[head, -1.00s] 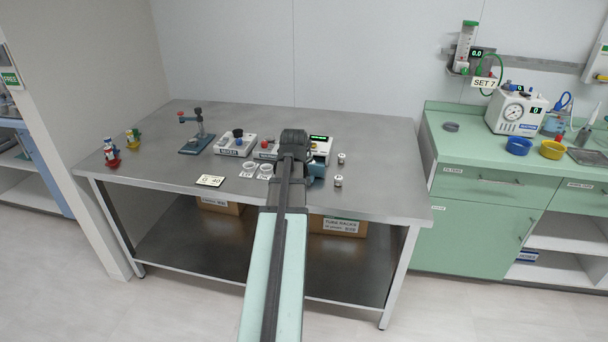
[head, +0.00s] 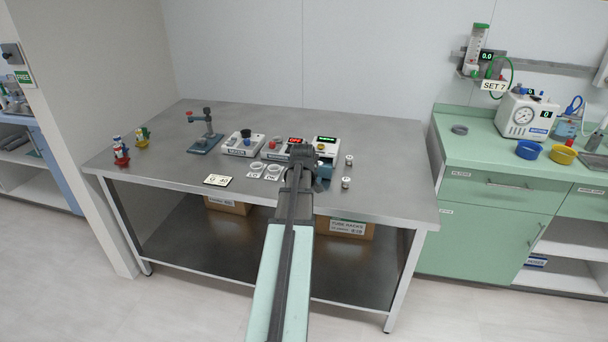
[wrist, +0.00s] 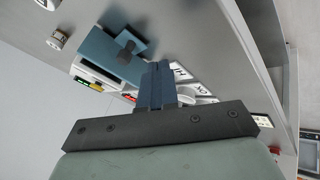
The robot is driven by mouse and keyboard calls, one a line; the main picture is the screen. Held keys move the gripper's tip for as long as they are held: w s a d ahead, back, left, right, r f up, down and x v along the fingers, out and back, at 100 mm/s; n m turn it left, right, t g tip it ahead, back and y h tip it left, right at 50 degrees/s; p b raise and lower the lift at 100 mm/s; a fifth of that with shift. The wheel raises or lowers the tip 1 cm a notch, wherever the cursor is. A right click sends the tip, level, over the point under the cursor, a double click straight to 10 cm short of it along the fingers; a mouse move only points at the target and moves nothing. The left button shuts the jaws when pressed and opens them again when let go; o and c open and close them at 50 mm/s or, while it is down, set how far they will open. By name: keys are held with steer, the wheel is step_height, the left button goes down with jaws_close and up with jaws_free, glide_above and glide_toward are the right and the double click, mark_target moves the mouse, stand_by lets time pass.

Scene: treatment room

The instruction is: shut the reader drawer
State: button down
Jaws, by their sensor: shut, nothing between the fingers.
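The reader is a white box (head: 326,142) with a lit green display near the right of the bench. Its blue-grey drawer (wrist: 108,58) sticks out from the front in the wrist view, with a dark knob (wrist: 127,48) on it. In the head view the drawer (head: 323,172) shows just right of my gripper, partly hidden by it. My gripper (wrist: 156,68) is shut and empty, its blue fingers together beside the drawer. They look apart from the knob; contact with the drawer cannot be told. In the head view the wrist hides the fingertips.
A white mixer-like unit with a dark knob (head: 243,144) and a unit with a red display (head: 288,147) stand left of the reader. White round cups on labelled cards (head: 257,167) lie in front. Two small metal-topped jars (head: 347,182) stand right. The front right bench top is clear.

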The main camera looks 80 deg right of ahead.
steer(key=d, duration=0.1)
steer(key=d+f, duration=0.1)
steer(key=d, duration=0.1)
steer(key=shift+s+f, duration=0.2)
steer(key=shift+s, duration=0.2)
steer(key=shift+s+d, duration=0.4)
steer(key=shift+d, duration=0.35)
steer(key=d, duration=0.8)
steer(key=shift+d, duration=0.25)
steer(key=a, duration=0.1)
steer(key=w+a, duration=0.1)
steer(key=a, duration=0.1)
steer(key=a+r, duration=0.1)
steer(key=shift+w+a, duration=0.35)
steer(key=shift+a, duration=0.05)
steer(key=v, duration=0.8)
steer(key=shift+a+r, duration=0.25)
steer(key=shift+r, duration=0.05)
